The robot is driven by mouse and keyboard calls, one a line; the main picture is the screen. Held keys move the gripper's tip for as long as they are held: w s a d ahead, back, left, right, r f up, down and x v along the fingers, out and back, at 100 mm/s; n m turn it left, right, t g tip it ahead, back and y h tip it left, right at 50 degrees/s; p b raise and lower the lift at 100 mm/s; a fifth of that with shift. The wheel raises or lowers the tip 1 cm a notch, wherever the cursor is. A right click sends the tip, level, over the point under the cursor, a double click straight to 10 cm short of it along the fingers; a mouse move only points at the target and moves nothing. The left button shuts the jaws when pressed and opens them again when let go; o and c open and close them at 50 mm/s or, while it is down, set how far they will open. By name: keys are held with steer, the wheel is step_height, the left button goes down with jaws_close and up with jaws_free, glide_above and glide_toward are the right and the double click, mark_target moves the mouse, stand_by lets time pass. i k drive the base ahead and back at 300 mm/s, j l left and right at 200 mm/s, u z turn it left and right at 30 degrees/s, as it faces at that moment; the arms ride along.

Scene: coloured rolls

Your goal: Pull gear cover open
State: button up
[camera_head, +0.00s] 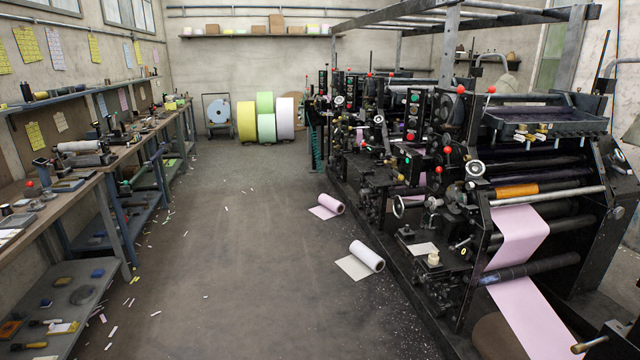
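A large black printing machine (470,150) fills the right side of the view, with side panels, rollers, red knobs and round dials. I cannot tell which of its dark panels is the gear cover, or whether that cover is open or shut. A pink paper web (517,240) runs down over the rollers at the machine's near end. My gripper is not in view.
A pink roll (331,203) and a white roll (368,256) lie partly unrolled on the floor beside the machine. Workbenches (100,170) with tools line the left wall. Large coloured rolls (265,118) stand at the back. The middle floor is mostly clear, with paper scraps.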

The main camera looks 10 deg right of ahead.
mark_target(442, 219)
steer(key=i, duration=1.8)
steer(key=i+z, duration=0.1)
steer(key=i, duration=0.4)
steer(key=i+j+z, duration=0.1)
steer(key=i, duration=0.45)
steer(key=i+j+z, duration=0.1)
steer(key=i, duration=0.4)
steer(key=l+z, duration=0.1)
steer(key=l, duration=0.25)
steer(key=i+l, duration=0.15)
steer(key=l, duration=0.2)
steer(key=z, duration=0.05)
